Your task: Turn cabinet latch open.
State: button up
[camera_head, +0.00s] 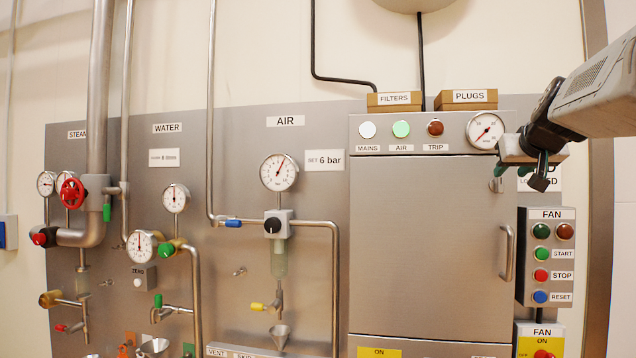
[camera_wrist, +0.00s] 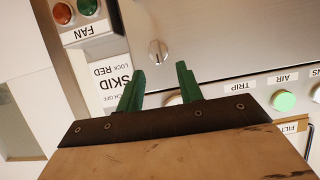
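The cabinet latch (camera_head: 496,185) is a small metal turn-knob near the upper right corner of the grey cabinet door (camera_head: 430,250). In the wrist view the latch (camera_wrist: 157,53) is a round silver knob with a raised bar that looks roughly upright in the picture. My gripper (camera_head: 521,169) is at the cabinet's upper right, close to the latch in the head view. In the wrist view my gripper's (camera_wrist: 160,72) two green fingers are apart with nothing between them. The latch lies beyond the fingertips, roughly in line with the gap. The door looks closed.
A vertical door handle (camera_head: 506,253) is below the latch. The FAN button box (camera_head: 545,258) stands to the right, and a sign (camera_wrist: 108,85) is partly behind my gripper. A gauge (camera_head: 485,130) and indicator lamps sit above the door. Boxes (camera_head: 468,99) stand on the cabinet top.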

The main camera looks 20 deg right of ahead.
aim_at(501, 181)
jog(key=x, duration=0.7)
jog(key=shift+w+d, duration=0.25)
jog(key=shift+d, duration=0.15)
jog(key=shift+c, duration=0.3)
jog(key=c, duration=0.5)
